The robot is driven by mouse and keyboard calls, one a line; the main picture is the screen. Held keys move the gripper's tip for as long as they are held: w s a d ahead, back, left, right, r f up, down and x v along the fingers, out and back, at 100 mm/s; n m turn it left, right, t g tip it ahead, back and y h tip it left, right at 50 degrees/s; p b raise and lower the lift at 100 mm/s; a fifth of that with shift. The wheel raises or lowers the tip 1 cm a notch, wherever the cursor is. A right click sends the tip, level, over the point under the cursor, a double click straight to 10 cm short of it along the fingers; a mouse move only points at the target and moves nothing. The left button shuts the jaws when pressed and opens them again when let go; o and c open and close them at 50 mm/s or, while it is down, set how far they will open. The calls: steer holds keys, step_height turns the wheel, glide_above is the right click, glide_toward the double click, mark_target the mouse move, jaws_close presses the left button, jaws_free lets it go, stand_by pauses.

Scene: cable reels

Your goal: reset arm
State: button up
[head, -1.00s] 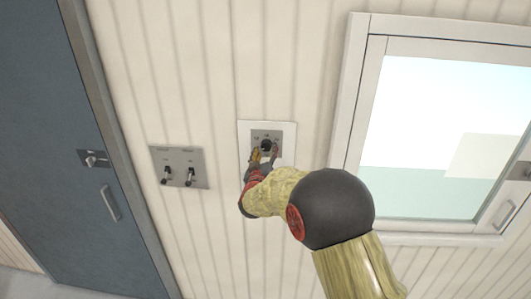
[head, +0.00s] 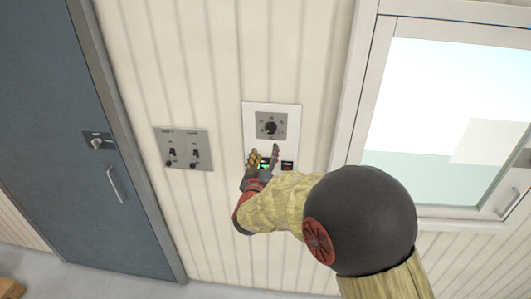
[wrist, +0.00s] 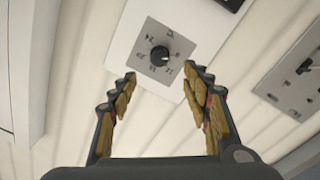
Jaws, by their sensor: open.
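My gripper (head: 264,157) is open and empty in front of the wall, just below a black rotary knob (head: 270,128) on a grey plate. The knob and its dial marks also show in the wrist view (wrist: 159,56), ahead of and between my spread fingers (wrist: 158,82). The fingers are apart from the knob. The white panel (head: 289,109) around the plate has a small green-lit display (head: 265,163) and a dark switch (head: 287,166) low on it, partly hidden by my gripper.
A grey plate with two toggle switches (head: 183,148) is on the wall to the left. Further left is a blue-grey door (head: 65,130) with a handle (head: 115,184). A white-framed window (head: 440,120) is on the right. A wooden thing (head: 10,288) shows at the lower left corner.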

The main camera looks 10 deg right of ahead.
steer(key=s+a+f+g+y, duration=0.35)
steer(key=a+f+y, duration=0.35)
steer(key=f, duration=0.5)
steer(key=s+a+f+g+y+b, duration=0.1)
steer(key=s+a+f+g, duration=0.15)
steer(key=s, duration=0.25)
steer(key=s+a+f+g+b, duration=0.1)
steer(key=s+f+g, duration=0.1)
steer(key=s+g, duration=0.15)
steer(key=s+d+b, duration=0.4)
steer(key=s+d, duration=0.1)
steer(key=s, duration=0.5)
steer(key=s+d+r+m+g+h+b, duration=0.1)
steer(key=s+d+b, duration=0.4)
steer(key=s, duration=0.5)
steer(key=s+d+r+m+g+b, duration=0.1)
steer(key=s+d+b, duration=0.3)
steer(key=s, duration=0.6)
steer(key=shift+d+h, duration=0.4)
steer(key=shift+r, duration=0.1)
